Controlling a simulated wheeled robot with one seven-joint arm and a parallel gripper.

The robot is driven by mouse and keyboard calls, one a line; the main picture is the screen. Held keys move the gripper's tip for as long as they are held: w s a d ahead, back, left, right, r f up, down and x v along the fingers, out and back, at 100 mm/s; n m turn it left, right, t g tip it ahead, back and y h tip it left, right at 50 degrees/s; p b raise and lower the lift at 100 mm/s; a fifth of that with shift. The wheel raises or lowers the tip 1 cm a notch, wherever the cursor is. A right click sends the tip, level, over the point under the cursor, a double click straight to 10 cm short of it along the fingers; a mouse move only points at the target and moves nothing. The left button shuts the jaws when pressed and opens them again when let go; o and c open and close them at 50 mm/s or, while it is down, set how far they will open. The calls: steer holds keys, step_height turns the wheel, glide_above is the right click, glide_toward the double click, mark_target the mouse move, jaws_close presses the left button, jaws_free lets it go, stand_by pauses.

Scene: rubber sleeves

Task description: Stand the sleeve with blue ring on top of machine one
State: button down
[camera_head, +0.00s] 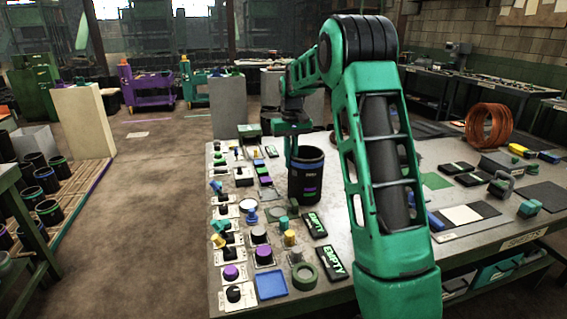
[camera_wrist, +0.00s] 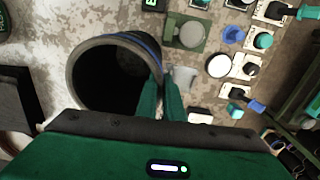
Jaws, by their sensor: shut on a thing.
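A black hollow sleeve (camera_head: 306,186) with a blue ring near its top and purple and green marks lower down stands upright over the bench. My gripper (camera_head: 292,152) is shut on the left side of its rim. In the wrist view the sleeve (camera_wrist: 104,78) is seen from above, its round mouth open and dark, the blue ring on its outer edge. The green fingers of my gripper (camera_wrist: 162,92) pinch its wall at the right. I cannot tell whether its base touches the bench. No label that I can read marks machine one.
The bench (camera_head: 400,265) carries several knobs and switches along its left edge, black "EMPTY" plates (camera_head: 333,262), a blue tray (camera_head: 271,285) and a copper coil (camera_head: 488,127). More dark sleeves (camera_head: 48,211) stand on a low rack at left. The floor (camera_head: 140,230) between is clear.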

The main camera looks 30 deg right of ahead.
steer(key=shift+r, duration=0.1)
steer(key=c, duration=1.9)
jaws_free()
